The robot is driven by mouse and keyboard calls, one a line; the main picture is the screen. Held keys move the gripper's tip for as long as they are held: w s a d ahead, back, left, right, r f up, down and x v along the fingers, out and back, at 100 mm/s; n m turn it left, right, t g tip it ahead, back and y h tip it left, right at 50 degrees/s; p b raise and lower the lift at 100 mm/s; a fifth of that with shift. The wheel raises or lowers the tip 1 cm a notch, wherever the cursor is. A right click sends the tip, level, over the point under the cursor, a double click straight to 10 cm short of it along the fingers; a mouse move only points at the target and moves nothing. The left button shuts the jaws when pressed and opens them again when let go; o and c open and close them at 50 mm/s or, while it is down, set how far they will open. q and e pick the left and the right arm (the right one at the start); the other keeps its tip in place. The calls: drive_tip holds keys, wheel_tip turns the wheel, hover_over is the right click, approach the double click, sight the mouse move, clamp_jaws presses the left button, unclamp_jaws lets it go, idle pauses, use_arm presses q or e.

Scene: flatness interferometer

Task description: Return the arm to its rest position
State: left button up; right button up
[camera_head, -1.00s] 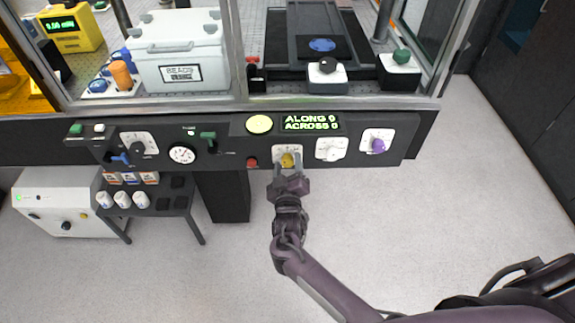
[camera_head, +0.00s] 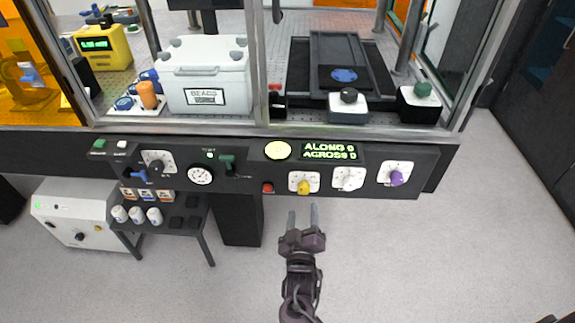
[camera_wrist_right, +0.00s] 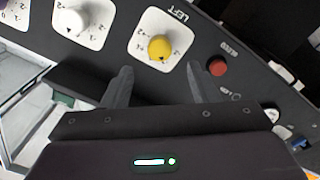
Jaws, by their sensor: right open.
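My right gripper (camera_head: 303,217) is open and empty in front of the control panel, below the yellow knob (camera_head: 304,186) and apart from it. In the right wrist view its two fingers (camera_wrist_right: 158,88) stand apart, with the yellow knob (camera_wrist_right: 160,48) beyond them on a white dial plate marked LEFT. My right arm comes up from the bottom of the head view. My left gripper is not in view.
The panel (camera_head: 430,170) also carries a white knob (camera_head: 348,179), a purple knob (camera_head: 396,178) and a red button (camera_head: 268,187). A small dark table (camera_head: 190,220) with white cups stands below left. The floor (camera_head: 400,265) to the right is clear.

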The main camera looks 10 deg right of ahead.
drive_tip(key=s+d+f+g+y, duration=0.1)
drive_tip(key=s+f+g, duration=0.1)
drive_tip(key=s+f, duration=0.5)
drive_tip(key=s+d+f+g+y, duration=0.1)
drive_tip(key=s+f+g+y, duration=0.15)
drive_tip(key=f, duration=0.85)
drive_tip(key=s+d+f+g+y, duration=0.1)
drive_tip(key=s+f+g, duration=0.25)
drive_tip(key=f, duration=0.55)
drive_tip(key=s+d+f+g, duration=0.1)
drive_tip(key=s+f+g, duration=0.1)
drive_tip(key=s+f, duration=0.3)
drive_tip(key=s+d+f+m+g, duration=0.1)
drive_tip(key=s+f, duration=0.4)
drive_tip(key=s, duration=0.9)
drive_tip(key=s+d+f+g, duration=0.3)
drive_tip(key=s+f+g, duration=0.2)
drive_tip(key=s, duration=0.5)
drive_tip(key=shift+y, duration=0.45)
